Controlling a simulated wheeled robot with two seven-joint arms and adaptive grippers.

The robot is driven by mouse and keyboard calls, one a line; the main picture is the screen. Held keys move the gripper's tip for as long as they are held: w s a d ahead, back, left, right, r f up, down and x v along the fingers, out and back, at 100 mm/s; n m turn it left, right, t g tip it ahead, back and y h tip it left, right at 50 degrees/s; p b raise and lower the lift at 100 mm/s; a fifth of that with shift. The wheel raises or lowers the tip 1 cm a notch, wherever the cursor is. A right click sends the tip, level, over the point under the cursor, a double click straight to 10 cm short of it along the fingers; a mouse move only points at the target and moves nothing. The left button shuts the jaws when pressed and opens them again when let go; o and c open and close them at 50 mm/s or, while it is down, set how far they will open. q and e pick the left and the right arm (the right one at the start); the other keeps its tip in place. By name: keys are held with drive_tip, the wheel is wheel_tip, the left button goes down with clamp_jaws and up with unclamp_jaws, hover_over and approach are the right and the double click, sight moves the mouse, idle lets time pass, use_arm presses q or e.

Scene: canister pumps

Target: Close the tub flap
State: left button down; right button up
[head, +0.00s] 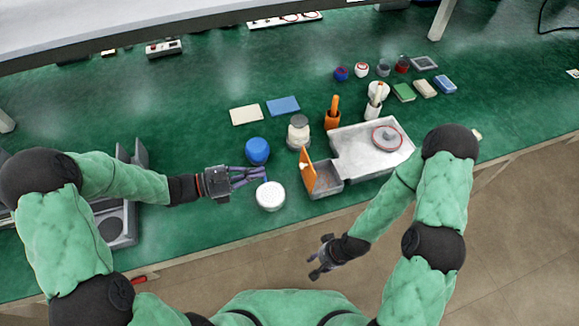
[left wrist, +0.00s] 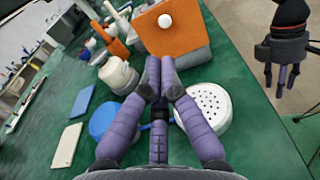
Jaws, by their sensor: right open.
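The small grey tub (head: 327,188) stands at the left end of the pale grey tray unit. Its orange flap (head: 307,172) stands up, tilted, on the tub's left side; a white knob (left wrist: 165,20) shows on its outer face in the left wrist view. My left gripper (head: 263,173) is left of the flap, its fingers pointing right at it with a gap between. In the left wrist view its fingertips (left wrist: 161,72) are together, with nothing seen between them. My right gripper (head: 315,270) is open and empty, in front of the table edge.
A white perforated-top canister (head: 270,196) and a blue lidded jar (head: 257,150) stand close to my left gripper. A cream canister (head: 298,132) and an orange holder (head: 332,115) stand behind the tub. A red-rimmed disc (head: 387,138) lies on the tray unit (head: 355,165).

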use_arm(q)
drive_tip(key=b, duration=0.3)
hover_over(303, 171)
drive_tip(key=s+v, duration=0.1)
drive_tip(key=v, duration=0.4)
drive_tip(key=shift+w+d+f, duration=0.1)
drive_tip(key=shift+d+f, duration=0.2)
drive_tip(key=shift+f, duration=0.35)
